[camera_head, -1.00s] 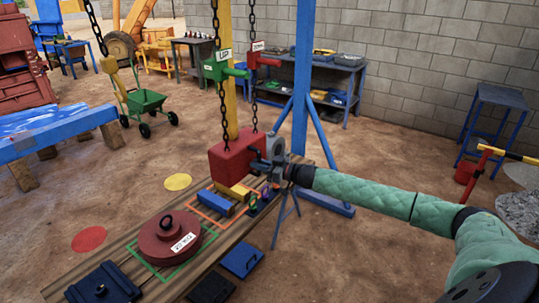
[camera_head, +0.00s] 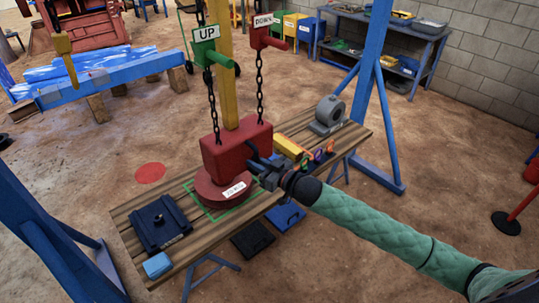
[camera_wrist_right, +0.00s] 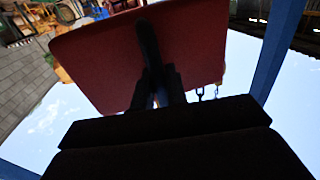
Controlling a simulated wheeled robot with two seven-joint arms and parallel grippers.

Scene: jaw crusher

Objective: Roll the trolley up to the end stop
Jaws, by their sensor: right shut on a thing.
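A red block (camera_head: 237,146) hangs over the bench with two chains and a yellow post above it. I cannot tell for sure whether it is part of the trolley, and I cannot make out the end stop. My right gripper (camera_head: 262,171) is at its right front side, shut on a dark handle. In the right wrist view the dark handle (camera_wrist_right: 150,60) runs between the fingers, with the red block (camera_wrist_right: 85,62) behind. A round red weight (camera_head: 222,192) with a white label appears under the block; I cannot tell if they touch. My left gripper is not in view.
The wooden bench (camera_head: 125,222) holds a dark plate (camera_head: 160,222) and a grey ring-shaped part (camera_head: 328,114). Green UP (camera_head: 217,60) and red DOWN (camera_head: 268,38) handles hang above. Blue frame legs (camera_head: 372,100) stand at right. A yellow hook (camera_head: 62,45) hangs at left.

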